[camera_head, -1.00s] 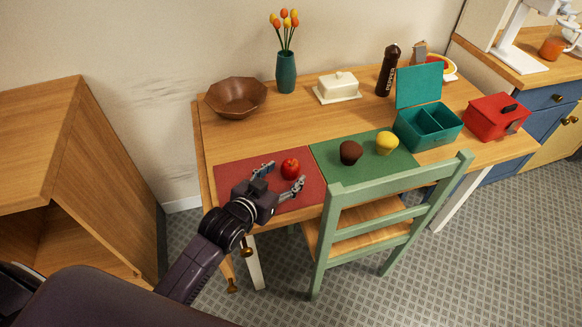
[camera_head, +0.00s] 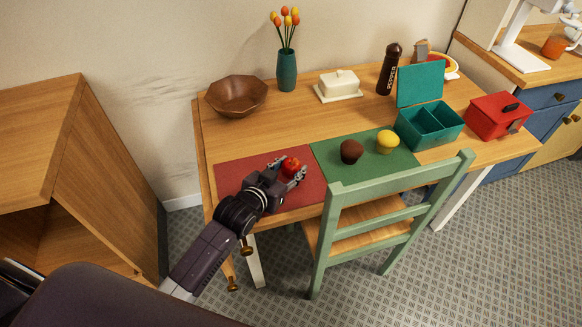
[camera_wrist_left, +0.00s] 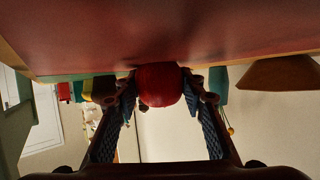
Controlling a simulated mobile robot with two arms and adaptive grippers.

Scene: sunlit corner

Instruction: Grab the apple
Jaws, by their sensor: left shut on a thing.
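The red apple (camera_head: 291,166) is over the red placemat (camera_head: 232,176) at the table's front left. My left gripper (camera_head: 289,168) reaches in from the front left and is shut on the apple, with a finger on each side of it. In the left wrist view the apple (camera_wrist_left: 159,84) sits between the two blue-padded fingertips, close to the red mat surface, which appears at the top. I cannot tell whether the apple still touches the mat. My right gripper is not in view.
A green chair (camera_head: 395,203) stands at the front edge. A wooden bowl (camera_head: 236,97), vase (camera_head: 287,71), butter dish (camera_head: 338,87), teal lunch box (camera_head: 428,127) and red box (camera_head: 498,117) stand behind.

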